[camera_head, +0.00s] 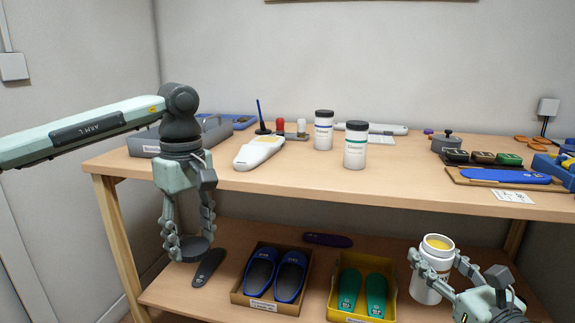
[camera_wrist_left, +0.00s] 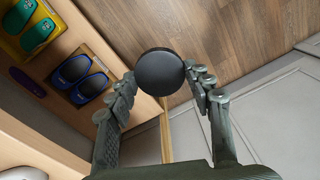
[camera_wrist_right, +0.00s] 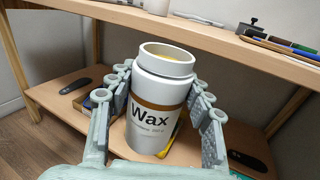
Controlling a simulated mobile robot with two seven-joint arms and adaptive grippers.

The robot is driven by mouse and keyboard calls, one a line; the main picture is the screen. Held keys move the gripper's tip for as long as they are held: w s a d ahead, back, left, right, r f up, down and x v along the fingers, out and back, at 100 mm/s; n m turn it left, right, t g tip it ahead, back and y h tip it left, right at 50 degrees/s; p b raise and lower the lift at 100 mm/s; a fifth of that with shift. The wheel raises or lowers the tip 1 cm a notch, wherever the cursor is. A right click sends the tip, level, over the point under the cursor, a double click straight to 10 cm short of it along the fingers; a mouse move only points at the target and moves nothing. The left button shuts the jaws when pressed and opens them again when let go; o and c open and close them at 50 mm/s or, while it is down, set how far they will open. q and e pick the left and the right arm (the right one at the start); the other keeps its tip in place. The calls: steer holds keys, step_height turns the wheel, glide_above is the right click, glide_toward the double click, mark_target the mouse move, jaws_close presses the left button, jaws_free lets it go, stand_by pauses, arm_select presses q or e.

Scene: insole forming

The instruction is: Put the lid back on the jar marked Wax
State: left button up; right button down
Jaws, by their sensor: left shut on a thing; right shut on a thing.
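The jar marked Wax (camera_wrist_right: 158,100) is white with a brown band and stands upright and open in my right gripper (camera_wrist_right: 158,95). Its yellow contents show in the head view, where the jar (camera_head: 427,284) is at the lower right, in front of the table. My right gripper (camera_head: 447,270) is shut around its sides. My left gripper (camera_head: 190,245) points down at the left and is shut on a round black lid (camera_wrist_left: 160,77). The lid (camera_head: 194,249) is held well to the left of the jar, apart from it.
The table (camera_head: 282,182) holds two white jars with black lids (camera_head: 324,130) (camera_head: 355,146), a white device (camera_head: 258,152) and a blue insole (camera_head: 505,176). Open space lies between my grippers before the table.

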mark_target(184, 256)
arm_select(q)
steer(key=f+m, duration=0.1)
steer(key=s+f+m, duration=0.1)
steer(key=f, duration=0.1)
steer(key=s+f+m, duration=0.1)
steer(key=f+m, duration=0.1)
steer(key=shift+s+a, duration=0.25)
steer(key=shift+a, duration=0.15)
arm_select(e)
steer(key=shift+m+h, duration=0.3)
steer(key=shift+m, duration=0.1)
steer(key=a+f, duration=0.1)
steer(key=s+a+f, duration=0.2)
steer(key=shift+s+a+f, duration=0.25)
steer(key=shift+a+f, duration=0.1)
steer(key=shift+a, duration=0.05)
arm_select(q)
steer(key=s+f+m, duration=0.5)
steer(key=f+m, duration=0.1)
steer(key=m, duration=0.1)
steer(key=shift+a+f+p, duration=0.3)
steer(key=shift+a, duration=0.05)
arm_select(e)
steer(key=s+a+f+m+h, duration=0.1)
steer(key=s+a+f+h, duration=0.1)
steer(key=s+a+f, duration=0.1)
steer(key=shift+s+a+h, duration=0.3)
steer(key=shift+s+a, duration=0.2)
steer(key=shift+a, duration=0.45)
